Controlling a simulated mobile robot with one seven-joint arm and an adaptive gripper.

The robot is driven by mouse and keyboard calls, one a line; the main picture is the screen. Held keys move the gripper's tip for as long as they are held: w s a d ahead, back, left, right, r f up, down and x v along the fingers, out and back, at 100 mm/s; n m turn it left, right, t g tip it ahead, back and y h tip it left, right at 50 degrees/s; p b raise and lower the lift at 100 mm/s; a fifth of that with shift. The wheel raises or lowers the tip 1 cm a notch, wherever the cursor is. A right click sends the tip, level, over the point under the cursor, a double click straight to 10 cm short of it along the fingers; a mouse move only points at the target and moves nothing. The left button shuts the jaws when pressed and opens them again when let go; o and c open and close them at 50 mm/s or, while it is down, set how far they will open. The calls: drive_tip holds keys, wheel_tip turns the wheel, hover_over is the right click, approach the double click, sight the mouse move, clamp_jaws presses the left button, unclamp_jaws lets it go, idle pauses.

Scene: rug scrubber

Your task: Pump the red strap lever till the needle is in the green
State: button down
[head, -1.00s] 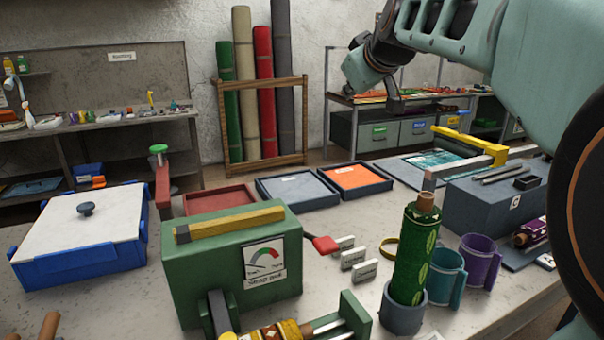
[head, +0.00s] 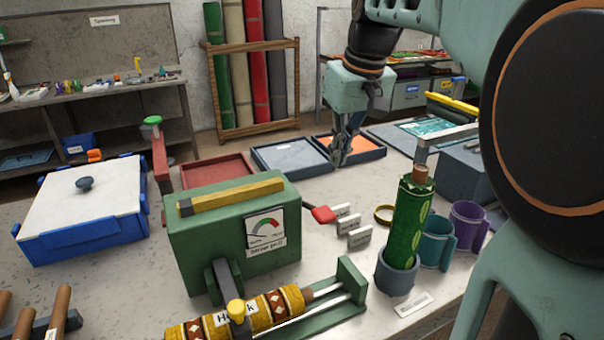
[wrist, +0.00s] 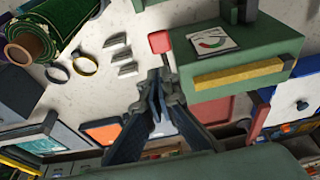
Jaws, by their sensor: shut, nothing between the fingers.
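The green strap box (head: 205,235) stands on the table with a yellow bar on top. A red-tipped lever (head: 323,214) sticks out from its right side; the red tip also shows in the wrist view (wrist: 160,42). A red upright arm with a green knob (head: 152,121) stands at the box's left. The gauge (head: 264,228) is on the box's front; its needle seems to lie low at the left, outside the green, but is too small to be sure. My gripper (head: 337,160) is shut and empty, pointing down behind the red-tipped lever, apart from it.
A patterned yellow roll (head: 262,317) lies in the cradle before the box. A green roll (head: 404,230) stands in a grey cup, with teal and purple mugs beside it. Small labelled blocks (head: 360,238) lie right of the lever. Trays (head: 290,170) lie behind; a blue bin (head: 85,210) is left.

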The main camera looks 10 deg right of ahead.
sight(330, 220)
drive_tip(key=x, duration=0.9)
drive_tip(key=s+b+x, duration=0.1)
drive_tip(key=x, duration=0.4)
drive_tip(key=shift+d, duration=0.15)
drive_tip(key=shift+f, duration=0.1)
drive_tip(key=f+b, duration=0.1)
drive_tip(key=b, duration=0.1)
drive_tip(key=s+f+t+b, duration=0.1)
drive_tip(key=b, duration=0.1)
drive_tip(key=f+b, duration=0.1)
drive_tip(key=shift+s+d+f+t+b, duration=0.2)
drive_tip(key=shift+d+t+b, duration=0.1)
drive_tip(key=shift+b, duration=0.1)
wheel_tip(330, 220, down, 7)
drive_tip(key=s+b, duration=0.1)
drive_tip(key=b, duration=0.5)
drive_tip(key=shift+s+d+f, duration=0.2)
drive_tip(key=shift+s, duration=0.15)
